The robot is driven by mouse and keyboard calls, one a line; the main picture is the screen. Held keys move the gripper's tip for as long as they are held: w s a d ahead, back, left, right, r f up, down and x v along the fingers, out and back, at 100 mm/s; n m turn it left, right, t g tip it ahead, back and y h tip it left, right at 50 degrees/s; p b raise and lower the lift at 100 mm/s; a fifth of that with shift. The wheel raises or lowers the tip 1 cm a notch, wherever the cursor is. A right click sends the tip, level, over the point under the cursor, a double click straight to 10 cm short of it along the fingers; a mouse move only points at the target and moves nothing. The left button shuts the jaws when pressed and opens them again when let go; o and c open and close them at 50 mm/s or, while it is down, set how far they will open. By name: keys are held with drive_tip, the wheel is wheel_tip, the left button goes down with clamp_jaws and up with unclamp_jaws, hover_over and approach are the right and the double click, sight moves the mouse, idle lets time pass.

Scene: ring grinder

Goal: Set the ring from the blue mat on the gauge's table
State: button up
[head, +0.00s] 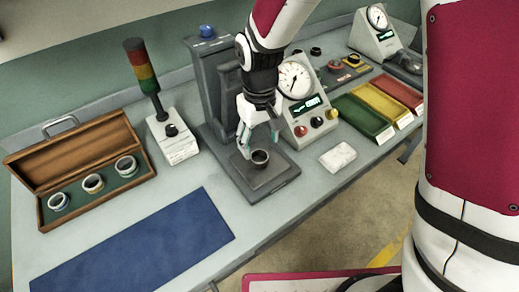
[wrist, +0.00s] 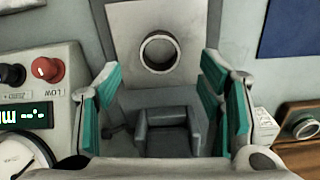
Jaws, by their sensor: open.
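A dark metal ring (head: 260,158) lies on the flat grey table (head: 262,182) of the gauge. In the wrist view the ring (wrist: 159,34) shows as a full circle lying flat on the pale plate (wrist: 127,22). The blue mat (head: 135,250) is bare in the head view, and a corner of it shows in the wrist view (wrist: 290,28). My gripper (head: 259,137) is open above the gauge's table, with its teal fingers apart. In the wrist view the ring is beyond the gripper's fingertips (wrist: 159,72), clear of both.
A wooden case (head: 72,158) with three rings stands at the left. A signal tower (head: 145,80) is beside it. The dial unit (head: 298,85) stands right of the gauge column (head: 212,80). Green, yellow and red trays (head: 362,117) and a white block (head: 338,157) are at the right.

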wheel_tip(320, 180, up, 7)
idle(0.3)
drive_tip(key=s+d+r+m+t, duration=0.3)
drive_tip(key=s+d+r, duration=0.4)
drive_tip(key=d+r, duration=0.4)
drive_tip(key=s+d+r+m+t, duration=0.2)
drive_tip(key=s+d+r, duration=0.1)
drive_tip(key=s+d, duration=0.4)
drive_tip(key=s, duration=0.3)
drive_tip(key=shift+s+d+r+m, duration=0.15)
drive_tip(key=shift+s+r+m, duration=0.05)
drive_tip(key=shift+r+m, duration=0.1)
